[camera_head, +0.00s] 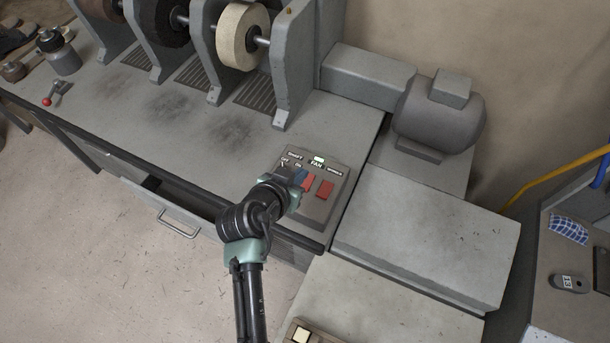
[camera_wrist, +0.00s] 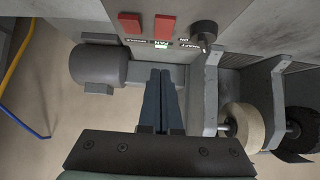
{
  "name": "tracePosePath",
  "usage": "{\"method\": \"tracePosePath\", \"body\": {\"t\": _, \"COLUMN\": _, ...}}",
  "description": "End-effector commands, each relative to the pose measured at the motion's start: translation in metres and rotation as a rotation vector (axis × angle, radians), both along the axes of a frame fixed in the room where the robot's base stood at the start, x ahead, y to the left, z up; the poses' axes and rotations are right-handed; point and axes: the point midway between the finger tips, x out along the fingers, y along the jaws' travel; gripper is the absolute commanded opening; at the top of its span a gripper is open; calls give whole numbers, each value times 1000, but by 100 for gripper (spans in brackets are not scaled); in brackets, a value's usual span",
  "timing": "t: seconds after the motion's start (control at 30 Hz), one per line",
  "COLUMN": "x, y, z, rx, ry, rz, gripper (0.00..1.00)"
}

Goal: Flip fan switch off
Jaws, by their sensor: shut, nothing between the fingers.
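The switch panel (camera_head: 314,208) sits on the grey bench near its front right corner. It carries a black knob, seen in the wrist view (camera_wrist: 204,32), and two red switches. The fan switch (camera_wrist: 165,27) is the red one beside the lit green lamp (camera_wrist: 161,44) and the FAN label. The other red switch (camera_head: 325,189) is to its right in the head view. My gripper (camera_head: 302,176) is shut and empty, its blue-grey fingers (camera_wrist: 161,76) together over the panel near the fan switch. It partly hides the panel's left side; I cannot tell whether it touches the switch.
Grinding wheels (camera_head: 243,37) stand between grey supports at the back. A grey motor (camera_head: 438,112) sits to the right. A drawer (camera_head: 180,215) is partly open under the bench's front edge. A small red-tipped lever (camera_head: 54,95) lies at the far left.

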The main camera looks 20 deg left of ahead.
Motion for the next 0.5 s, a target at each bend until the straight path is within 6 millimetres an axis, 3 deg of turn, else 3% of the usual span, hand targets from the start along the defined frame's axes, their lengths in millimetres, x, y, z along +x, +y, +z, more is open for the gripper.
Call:
{"method": "tracePosePath", "body": {"t": 0.2, "x": 27, "y": -1, "z": -20, "rx": 1, "ry": 1, "rz": -2, "gripper": 0}}
{"method": "tracePosePath", "body": {"t": 0.5, "x": 30, "y": -1, "z": -54, "rx": 0, "ry": 0, "rz": 0, "gripper": 0}}
